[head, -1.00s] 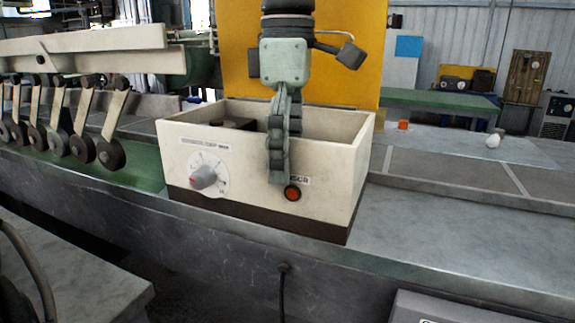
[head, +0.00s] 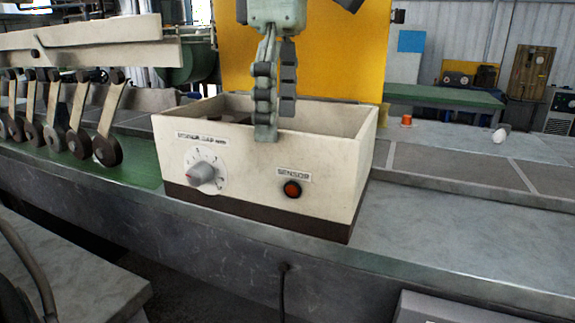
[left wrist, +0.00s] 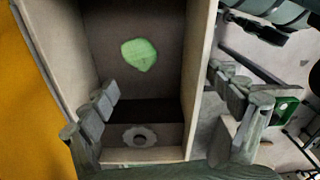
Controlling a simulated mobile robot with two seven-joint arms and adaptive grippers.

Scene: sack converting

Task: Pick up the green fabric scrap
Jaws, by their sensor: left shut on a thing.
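The green fabric scrap (left wrist: 139,55) lies flat inside the cream box, on its dark floor, in the left wrist view. The box walls hide it in the head view. The cream box (head: 235,165) has a dial and a red sensor button on its front. My left gripper (head: 274,120) is at the box's front wall (left wrist: 200,75), one finger outside it and the other on the inner side. It is shut on that wall, not on the scrap. The left gripper also shows in the left wrist view (left wrist: 165,90). My right gripper is not in view.
A yellow panel (head: 325,60) stands behind the box. A row of wheeled arms (head: 75,120) is on the left over a green strip. The grey counter (head: 440,230) right of the box is clear. An orange item (head: 406,120) and a white item (head: 499,137) lie farther back.

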